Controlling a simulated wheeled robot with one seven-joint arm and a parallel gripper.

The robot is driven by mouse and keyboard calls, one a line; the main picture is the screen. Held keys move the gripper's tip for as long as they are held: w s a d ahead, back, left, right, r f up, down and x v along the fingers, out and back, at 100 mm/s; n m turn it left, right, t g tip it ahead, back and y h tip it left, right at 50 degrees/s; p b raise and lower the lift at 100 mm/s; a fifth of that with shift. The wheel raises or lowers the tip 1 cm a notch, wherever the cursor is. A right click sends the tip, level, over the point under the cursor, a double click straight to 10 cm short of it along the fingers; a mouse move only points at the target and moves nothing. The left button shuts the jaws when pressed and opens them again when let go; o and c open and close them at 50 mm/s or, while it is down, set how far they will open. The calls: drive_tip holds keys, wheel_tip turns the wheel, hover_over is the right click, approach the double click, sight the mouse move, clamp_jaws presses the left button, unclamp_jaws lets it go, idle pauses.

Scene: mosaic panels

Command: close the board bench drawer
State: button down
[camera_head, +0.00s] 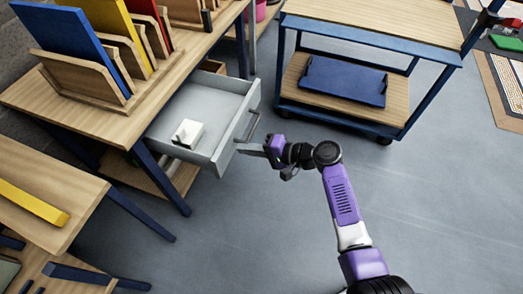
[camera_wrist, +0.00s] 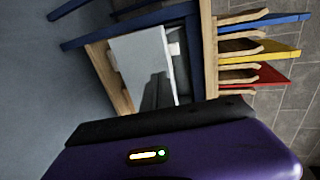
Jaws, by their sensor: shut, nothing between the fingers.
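The board bench drawer (camera_head: 203,108) is a grey open box pulled out from under the wooden bench top (camera_head: 128,122). A small white object (camera_head: 188,133) lies inside it. The drawer front has a bar handle (camera_head: 253,126) facing right. My gripper (camera_head: 242,148) is shut and empty beside the drawer front, near the handle; I cannot tell whether it touches. In the wrist view the grey drawer (camera_wrist: 143,60) shows beyond the dark band at the edge of my purple gripper body, and my fingertips are not clear there.
Blue, yellow and red boards (camera_head: 68,40) stand in wooden racks on the bench. A blue-framed cart (camera_head: 420,110) with a blue tray (camera_head: 343,80) stands at the back right. Another wooden table (camera_head: 35,190) is at the left.

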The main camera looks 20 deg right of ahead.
sight(226, 144)
drive_tip(key=shift+w+a, duration=1.2)
drive_tip(key=shift+w+a, duration=0.4)
drive_tip(key=w+a+b, duration=1)
drive_tip(key=w+a, duration=0.5)
drive_tip(key=shift+f, duration=0.1)
drive_tip(key=shift+w+a+b, duration=0.3)
drive_tip(key=shift+w+a, duration=0.15)
